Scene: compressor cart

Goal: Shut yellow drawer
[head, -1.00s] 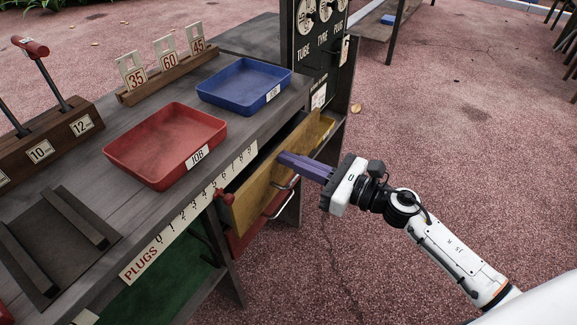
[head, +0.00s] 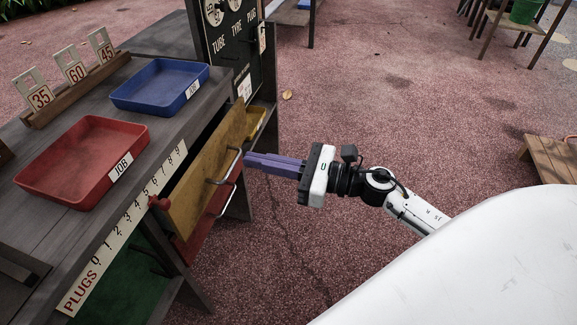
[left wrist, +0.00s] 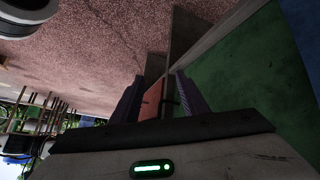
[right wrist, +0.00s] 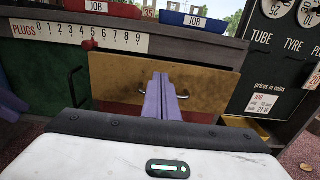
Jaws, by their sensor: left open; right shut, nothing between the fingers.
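The yellow drawer (head: 205,170) is pulled out of the cart's side, with a dark gap behind its front. It has a metal bar handle (head: 229,165). My right gripper (head: 248,162) is shut and empty, its purple fingers pointing at the drawer front beside the handle. In the right wrist view the yellow drawer front (right wrist: 207,92) spans behind the fingers (right wrist: 162,78); I cannot tell whether they touch it. My left gripper (left wrist: 160,85) is open, seen only in the left wrist view, with a reddish panel (left wrist: 151,100) beyond its fingers.
A red drawer (head: 190,241) with a handle sits below the yellow one. A red tray (head: 80,160) and a blue tray (head: 160,85) stand on the cart top. A red knob (head: 158,203) is near the drawer's near end. The paved floor right of the cart is open.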

